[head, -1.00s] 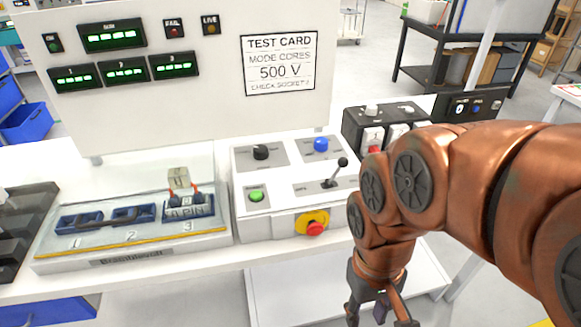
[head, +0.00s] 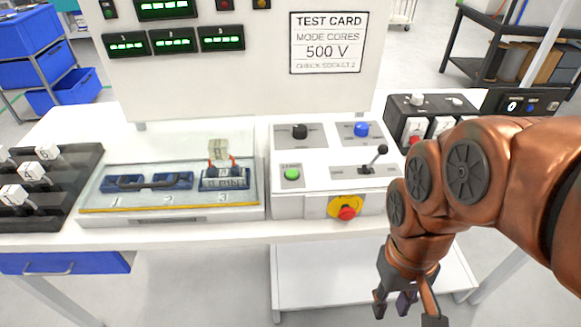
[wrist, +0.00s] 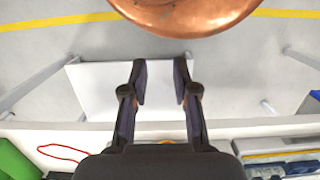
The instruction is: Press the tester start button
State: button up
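The tester's control panel (head: 330,185) sits on the white bench in the head view. It carries a green button (head: 292,174) at its left, which looks like the start button, though its label is too small to read. A black knob (head: 299,131), a blue knob (head: 361,129) and a lever (head: 376,158) are on the same panel. A red stop button on yellow (head: 346,211) is on its front face. My gripper (head: 408,308) hangs in front of the bench, right of and below the panel. In the wrist view its two fingers (wrist: 160,85) are apart with nothing between them.
A socket tray (head: 165,212) numbered 1 to 3 lies left of the panel, with a plug (head: 218,158) at socket 3. A black rack (head: 60,220) of connectors stands farther left. A dark box with switches (head: 398,115) stands behind right. A lower shelf (head: 330,275) extends beneath my gripper.

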aim_at(292, 173)
jog(key=u, duration=0.95)
jog(key=k, duration=0.65)
jog(key=u, duration=0.9)
